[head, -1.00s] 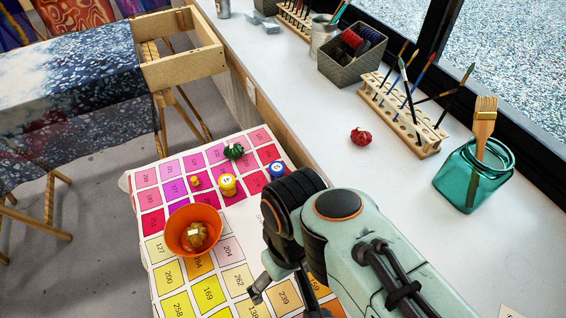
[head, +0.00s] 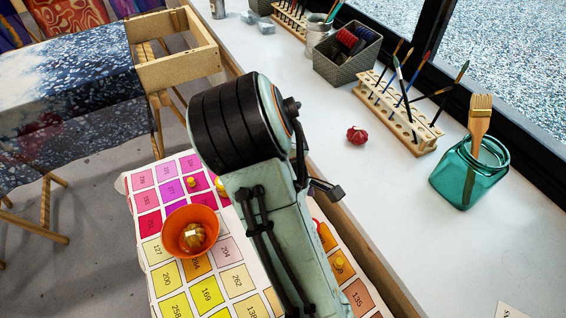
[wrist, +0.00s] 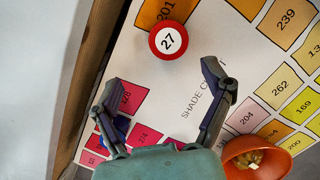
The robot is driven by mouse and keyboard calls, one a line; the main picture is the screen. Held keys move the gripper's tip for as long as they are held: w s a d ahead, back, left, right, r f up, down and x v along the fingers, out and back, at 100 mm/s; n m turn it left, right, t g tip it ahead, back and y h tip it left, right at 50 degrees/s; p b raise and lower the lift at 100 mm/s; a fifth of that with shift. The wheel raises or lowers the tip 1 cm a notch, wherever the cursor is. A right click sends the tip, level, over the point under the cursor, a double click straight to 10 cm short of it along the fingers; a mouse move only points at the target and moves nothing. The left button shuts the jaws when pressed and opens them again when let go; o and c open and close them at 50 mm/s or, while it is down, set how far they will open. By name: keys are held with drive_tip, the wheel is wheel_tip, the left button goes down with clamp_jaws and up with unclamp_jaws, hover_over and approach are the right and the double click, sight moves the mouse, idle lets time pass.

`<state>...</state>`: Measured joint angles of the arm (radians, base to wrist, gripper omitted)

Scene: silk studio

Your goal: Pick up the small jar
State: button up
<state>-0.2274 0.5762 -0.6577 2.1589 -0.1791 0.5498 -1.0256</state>
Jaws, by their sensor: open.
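A round red jar with a white lid marked 27 (wrist: 168,40) stands on the shade card (wrist: 190,105) in the wrist view, just beyond my fingertips. My gripper (wrist: 162,80) is open and empty above the card, its fingers spread wide. A blue jar (wrist: 121,124) is partly hidden behind the left finger. In the head view, my arm hides most of the jars. A sliver of a yellow jar (head: 222,187) shows beside it, with a small yellow piece (head: 191,182) to its left. I cannot tell which jar is the small one.
An orange bowl (head: 171,224) with a brownish thing inside stands on the card, right of my gripper in the wrist view. A white counter (head: 330,180) runs alongside, with a small red object (head: 357,135), a brush rack (head: 395,115) and a teal glass jar (head: 462,182).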

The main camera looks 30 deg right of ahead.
drive_tip(key=shift+g, duration=0.5)
drive_tip(key=x, duration=0.6)
drive_tip(key=s+x, duration=0.1)
drive_tip(key=x, duration=0.2)
drive_tip(key=shift+a, duration=0.1)
drive_tip(key=c, duration=1.3)
